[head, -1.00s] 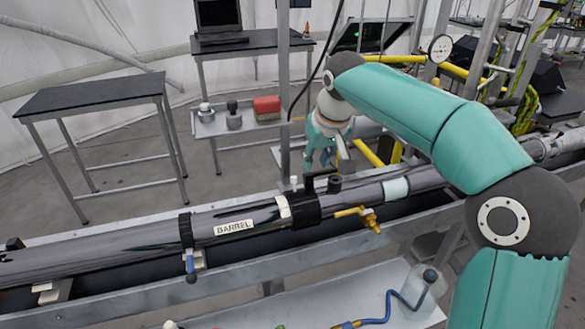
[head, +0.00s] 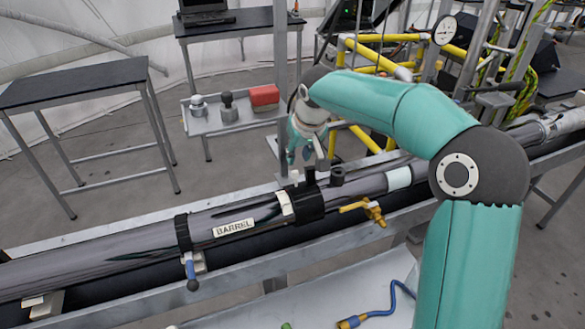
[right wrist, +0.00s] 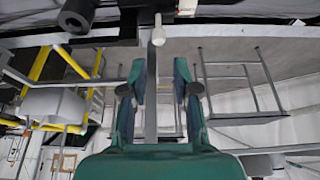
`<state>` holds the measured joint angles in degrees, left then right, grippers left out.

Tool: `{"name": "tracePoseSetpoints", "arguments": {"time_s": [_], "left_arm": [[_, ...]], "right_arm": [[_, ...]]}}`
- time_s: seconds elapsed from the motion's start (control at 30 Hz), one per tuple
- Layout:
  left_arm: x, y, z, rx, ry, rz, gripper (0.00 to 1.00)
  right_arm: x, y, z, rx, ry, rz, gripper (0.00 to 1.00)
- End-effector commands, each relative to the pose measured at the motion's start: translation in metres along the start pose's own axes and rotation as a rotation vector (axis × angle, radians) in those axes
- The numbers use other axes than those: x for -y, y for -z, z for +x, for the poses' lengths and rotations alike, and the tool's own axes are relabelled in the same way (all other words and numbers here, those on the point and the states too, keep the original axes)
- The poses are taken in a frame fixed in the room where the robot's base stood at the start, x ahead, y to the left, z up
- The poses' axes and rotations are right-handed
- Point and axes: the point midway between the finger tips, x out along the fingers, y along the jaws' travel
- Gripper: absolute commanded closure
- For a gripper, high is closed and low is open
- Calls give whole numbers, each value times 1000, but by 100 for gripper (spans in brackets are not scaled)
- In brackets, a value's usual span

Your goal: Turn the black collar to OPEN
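The black collar (head: 311,205) wraps the long grey barrel (head: 140,247), right of the BARREL label (head: 233,228). A white block sits at its left edge, and a dark upright stub (head: 310,177) rises from its top. I cannot read any OPEN mark. My right gripper (head: 303,158) hangs fingers-down just behind and above the collar, apparently not touching it. In the right wrist view its two teal fingers (right wrist: 159,82) stand apart with nothing held between them. A white-tipped pin (right wrist: 158,30) and a black cylindrical knob (right wrist: 78,14) show beyond them. My left gripper is out of view.
A grey post (head: 281,100) stands close behind the collar. A small shelf (head: 225,122) with weights and a red block (head: 264,96) is behind the barrel. A brass valve (head: 372,211) projects in front, right of the collar.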

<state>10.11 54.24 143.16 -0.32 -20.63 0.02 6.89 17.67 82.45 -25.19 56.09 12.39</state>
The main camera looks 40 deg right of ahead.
Motion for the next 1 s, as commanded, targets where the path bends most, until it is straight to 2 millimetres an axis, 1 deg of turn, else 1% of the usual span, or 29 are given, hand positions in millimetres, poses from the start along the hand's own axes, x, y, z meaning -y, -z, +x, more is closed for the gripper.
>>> {"name": "tracePoseSetpoints", "arguments": {"time_s": [0.03,0.1,0.2,0.3,0.4,0.53,0.83,1.0], "left_arm": [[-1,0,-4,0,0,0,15],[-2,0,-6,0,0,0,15],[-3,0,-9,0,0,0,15],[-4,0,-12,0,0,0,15],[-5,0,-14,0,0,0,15],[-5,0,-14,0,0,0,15],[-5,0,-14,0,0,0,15],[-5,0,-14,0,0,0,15]], "right_arm": [[-1,0,11,6,-2,2,70],[-1,-1,26,6,-1,2,70],[-2,0,44,5,-1,3,70],[-2,0,59,4,-1,2,70],[-2,0,70,3,-1,3,70],[-2,0,77,1,-1,4,70],[-2,0,79,0,-1,3,70],[-2,0,79,0,-1,3,99]]}}
